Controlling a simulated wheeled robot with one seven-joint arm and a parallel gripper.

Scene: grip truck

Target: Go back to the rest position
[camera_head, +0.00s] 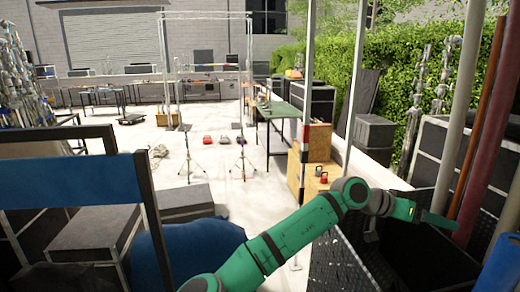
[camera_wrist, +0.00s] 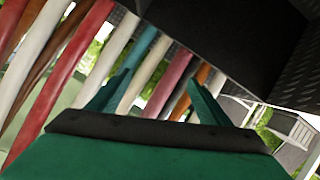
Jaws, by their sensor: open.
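My green arm reaches from the bottom middle of the head view toward the right. My gripper (camera_head: 440,220) is at its end, beside the upright poles and above dark cases. In the wrist view my gripper (camera_wrist: 155,90) shows two green fingers spread apart with nothing between them. Behind the fingers stand several coloured poles, which look slanted in that view. The poles (camera_head: 467,115) also rise at the right of the head view, close to the gripper. I cannot tell whether the fingertips touch any pole.
A black case (camera_head: 445,150) stands behind the gripper. A blue panel (camera_head: 70,182) and grey boxes (camera_head: 90,232) fill the left front. A wooden box (camera_head: 312,145) stands beyond the arm. A green table (camera_head: 280,110) is farther back. The pale floor in the middle is mostly open.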

